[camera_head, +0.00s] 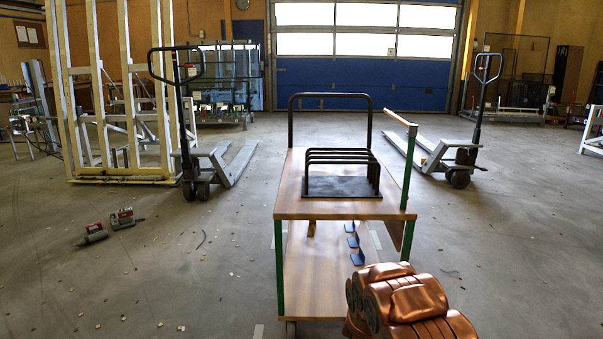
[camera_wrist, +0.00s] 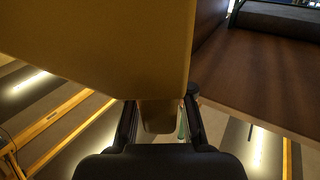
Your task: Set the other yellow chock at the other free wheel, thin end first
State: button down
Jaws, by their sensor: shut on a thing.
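In the wrist view my gripper (camera_wrist: 160,108) is shut on a dull yellow block, which I take to be the yellow chock (camera_wrist: 100,45). Its narrow stub sits between the two dark fingers, and its broad body fills the upper left. Which end is the thin one cannot be told. The trolley (camera_head: 290,200) stands in the middle of the head view, with two wooden decks and green posts. In the wrist view a brown wooden panel (camera_wrist: 265,80) at the right appears to be part of it. The wheels are hardly visible. No other chock shows, and my gripper is out of the head view.
A black rack (camera_head: 342,185) stands on the top deck. Pallet jacks stand behind left (camera_head: 190,165) and right (camera_head: 460,160). The floor right of the trolley looks mostly clear.

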jog(key=s+a+r+n+t+y, duration=0.1)
jog(key=a+r+n+t+y, duration=0.15)
jog(key=a+r+y, duration=0.6)
jog(key=s+a+r+n+t+y, duration=0.15)
jog(key=a+r+n, duration=0.3)
jog(key=r, duration=0.95)
notch_tip(320, 180, up, 35)
jog(key=g+p, duration=0.1)
jog(key=p, duration=3.5)
jog(key=shift+w, duration=0.4)
